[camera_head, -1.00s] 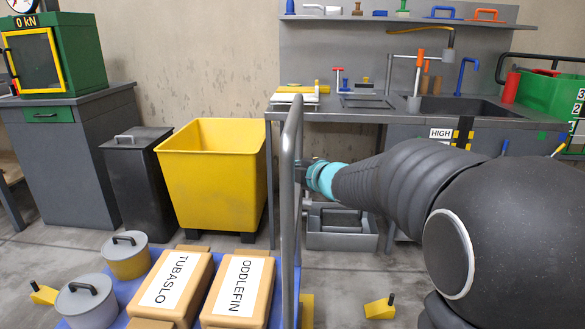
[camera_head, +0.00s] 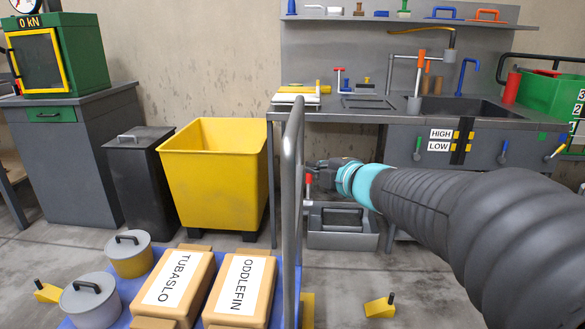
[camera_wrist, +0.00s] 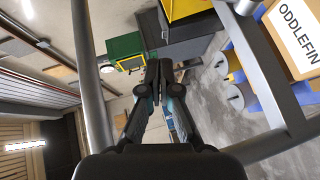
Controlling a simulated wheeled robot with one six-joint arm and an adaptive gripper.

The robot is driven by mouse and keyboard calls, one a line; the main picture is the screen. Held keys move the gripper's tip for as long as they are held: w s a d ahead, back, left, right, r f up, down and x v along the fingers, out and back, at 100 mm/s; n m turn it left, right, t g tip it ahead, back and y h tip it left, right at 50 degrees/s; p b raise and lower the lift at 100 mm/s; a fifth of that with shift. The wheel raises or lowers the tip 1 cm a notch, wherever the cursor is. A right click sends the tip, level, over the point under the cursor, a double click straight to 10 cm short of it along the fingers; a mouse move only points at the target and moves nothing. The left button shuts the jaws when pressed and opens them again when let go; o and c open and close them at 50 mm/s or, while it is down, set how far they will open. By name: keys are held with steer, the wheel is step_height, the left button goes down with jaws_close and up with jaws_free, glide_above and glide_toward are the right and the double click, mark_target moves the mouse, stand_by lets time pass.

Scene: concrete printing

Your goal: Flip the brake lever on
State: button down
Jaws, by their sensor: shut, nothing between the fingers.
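A small red-tipped lever (camera_head: 309,180) shows beside the grey upright rail of the blue cart, just left of and below my gripper; I take it to be the brake lever. My gripper (camera_head: 316,168) is at the rail's right side, close to the lever; I cannot tell whether they touch. In the wrist view my gripper (camera_wrist: 158,72) is shut and empty, its dark fingers together between the cart's rails. The lever cannot be made out there. The cart's grey rail (camera_head: 291,200) rises at the cart's right end.
The blue cart bears boxes labelled TUBASLO (camera_head: 170,285) and ODDLEFIN (camera_head: 242,285) and lidded pots (camera_head: 131,258). Yellow chocks (camera_head: 379,307) lie on the floor. A yellow bin (camera_head: 215,180) stands behind the cart. A sink bench (camera_head: 400,117) with HIGH and LOW labels stands behind my arm.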

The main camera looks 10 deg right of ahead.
steer(key=s+d+f+m+g+h, duration=0.1)
steer(key=s+d+f+m+h, duration=0.1)
steer(key=s+d+m+h, duration=0.75)
steer(key=s+a+f+m+g+y, duration=0.2)
steer(key=s+a+f+m+g, duration=0.2)
steer(key=s, duration=0.5)
steer(key=s+a+f+m+g+y, duration=0.2)
steer(key=s+a+f+m, duration=0.3)
steer(key=s, duration=0.5)
step_height(320, 180, down, 3)
steer(key=shift+s+r+m+g, duration=0.1)
steer(key=shift+s+m+g, duration=0.05)
steer(key=shift+m+g, duration=0.85)
steer(key=shift+a, duration=0.1)
